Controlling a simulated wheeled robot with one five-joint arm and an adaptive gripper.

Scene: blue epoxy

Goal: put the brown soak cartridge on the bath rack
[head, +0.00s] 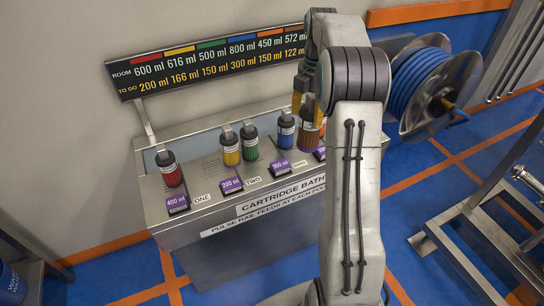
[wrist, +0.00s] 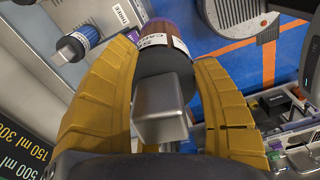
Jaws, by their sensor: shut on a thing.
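My gripper (head: 304,95) is shut on the brown soak cartridge (head: 309,131), held upright beside the blue cartridge. In the wrist view the yellow fingers of my gripper (wrist: 168,95) flank the grey top and dark collar of the brown cartridge (wrist: 175,30). Its lower end is hard to make out, so I cannot tell whether it touches the bath. The bath rack (head: 215,165) is a grey metal cartridge bath along the wall. Red (head: 169,168), yellow (head: 230,148), green (head: 249,142) and blue (head: 285,131) cartridges stand in it in a row.
Purple-topped displays stand along the bath's front, including 400 ml (head: 178,204) and 200 ml (head: 231,186). A volume sign (head: 210,65) hangs behind. A blue hose reel (head: 430,85) is right of my arm. A metal frame (head: 480,220) stands on the blue floor at right.

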